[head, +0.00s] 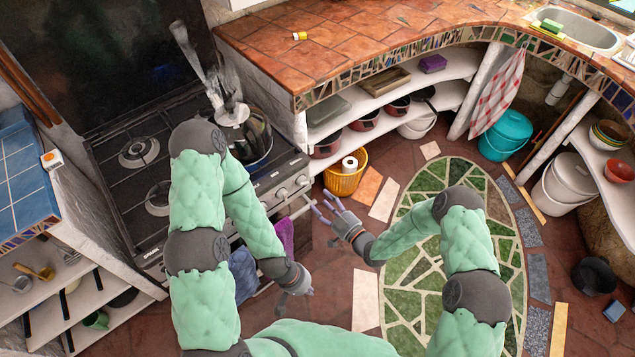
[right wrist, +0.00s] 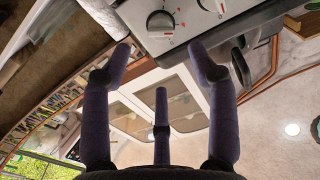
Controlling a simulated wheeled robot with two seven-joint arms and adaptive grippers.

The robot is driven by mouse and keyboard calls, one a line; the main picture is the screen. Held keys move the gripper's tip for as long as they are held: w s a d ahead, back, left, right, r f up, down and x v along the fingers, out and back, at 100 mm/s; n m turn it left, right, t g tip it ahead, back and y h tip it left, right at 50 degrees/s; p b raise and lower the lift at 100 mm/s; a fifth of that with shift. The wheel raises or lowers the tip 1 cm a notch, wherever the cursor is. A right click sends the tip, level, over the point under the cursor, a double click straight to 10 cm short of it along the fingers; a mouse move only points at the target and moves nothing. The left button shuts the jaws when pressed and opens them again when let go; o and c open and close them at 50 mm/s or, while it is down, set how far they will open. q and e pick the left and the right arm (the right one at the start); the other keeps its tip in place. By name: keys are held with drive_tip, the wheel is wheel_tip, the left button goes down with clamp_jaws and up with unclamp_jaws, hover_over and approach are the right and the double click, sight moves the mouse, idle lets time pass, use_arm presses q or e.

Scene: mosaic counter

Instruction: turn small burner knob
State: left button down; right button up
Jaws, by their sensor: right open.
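The stove (head: 112,178) stands at the left in the head view, with knobs (head: 282,194) along its front panel. Which knob serves the small burner cannot be told. My right gripper (head: 325,203) is open and empty, with purple fingers spread, to the right of the stove front and apart from it. In the right wrist view a white knob (right wrist: 161,23) with red marks beside it shows ahead of the gripper (right wrist: 161,62), beyond its fingertips. A second knob (right wrist: 212,5) is cut by the top edge. My left gripper (head: 292,288) hangs low in front of the stove; its fingers are too small to read.
Towels (head: 243,275) hang at the stove front. A yellow basket (head: 343,180) stands right of the stove. The green mosaic floor (head: 405,290) is clear.

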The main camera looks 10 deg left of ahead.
sight(303, 182)
drive_tip(key=b+x, duration=0.2)
drive_tip(key=x, duration=0.7)
drive_tip(key=shift+w+a, duration=0.15)
drive_tip(key=c, duration=1.1)
drive_tip(key=shift+c, duration=0.2)
